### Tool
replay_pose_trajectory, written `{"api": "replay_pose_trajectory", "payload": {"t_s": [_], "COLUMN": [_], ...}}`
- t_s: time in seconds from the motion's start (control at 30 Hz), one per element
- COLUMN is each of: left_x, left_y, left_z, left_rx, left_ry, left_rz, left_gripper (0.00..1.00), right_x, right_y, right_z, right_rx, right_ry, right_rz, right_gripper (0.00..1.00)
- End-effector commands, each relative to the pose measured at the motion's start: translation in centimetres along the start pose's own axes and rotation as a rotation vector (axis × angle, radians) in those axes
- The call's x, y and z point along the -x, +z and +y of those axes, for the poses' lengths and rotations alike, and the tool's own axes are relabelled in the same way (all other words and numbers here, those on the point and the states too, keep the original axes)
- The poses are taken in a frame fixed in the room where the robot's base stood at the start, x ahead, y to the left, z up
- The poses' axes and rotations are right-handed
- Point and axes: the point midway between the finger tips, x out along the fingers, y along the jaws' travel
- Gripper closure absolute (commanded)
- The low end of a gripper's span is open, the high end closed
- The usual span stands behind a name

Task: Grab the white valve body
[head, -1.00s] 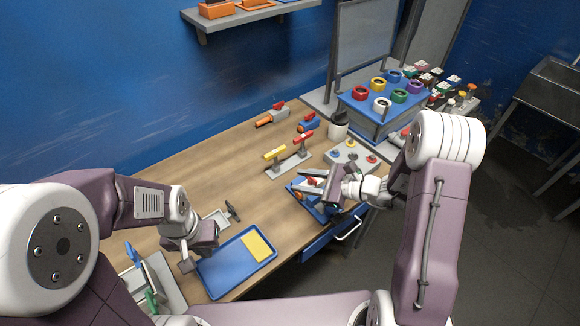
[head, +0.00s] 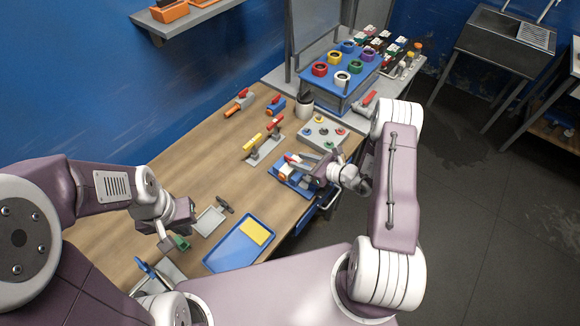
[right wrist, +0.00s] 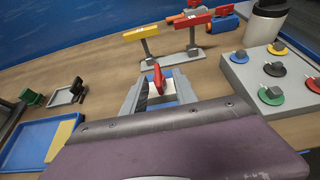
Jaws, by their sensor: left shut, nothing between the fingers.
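The white valve body (head: 286,174) with a red handle sits on a blue fixture (head: 280,162) near the table's front edge. In the right wrist view the white body (right wrist: 160,98) and its upright red handle (right wrist: 158,77) lie between the two fingers. My right gripper (right wrist: 158,90) is open, its fingers apart on either side of the valve. Much of the valve is hidden by the gripper in the head view. My left gripper (head: 168,243) is shut and empty over the left part of the table, near a small green object (head: 182,243).
A blue tray (head: 217,263) with a yellow block lies at the front. A stand with yellow and red handles (head: 264,152) is behind the fixture. A grey plate with several coloured knobs (head: 322,135) is to its right. Bare tabletop (head: 205,160) lies left of the stand.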

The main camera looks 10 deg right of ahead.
Motion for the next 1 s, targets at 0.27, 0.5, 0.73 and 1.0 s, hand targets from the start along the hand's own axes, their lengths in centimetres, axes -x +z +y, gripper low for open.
{"api": "replay_pose_trajectory", "payload": {"t_s": [0.27,0.5,0.73,1.0], "left_x": [2.0,1.9,1.9,1.9], "left_y": [-0.2,-0.2,-0.2,-0.2], "left_z": [0.1,0.0,0.0,0.0], "left_rx": [0.0,0.0,0.0,0.0], "left_ry": [0.0,0.0,0.0,0.0], "left_rz": [0.0,0.0,0.0,0.0], "left_gripper": [1.0,1.0,1.0,1.0], "right_x": [-4.4,-4.8,-4.8,-4.8], "right_y": [0.3,0.1,0.2,0.2], "right_z": [0.6,0.5,0.5,0.5], "right_rx": [0.002,0.0,0.0,0.001], "right_ry": [0.003,0.001,0.001,0.002], "right_rz": [0.0,0.0,0.0,0.0], "right_gripper": [0.65,0.65,1.0,1.0]}}
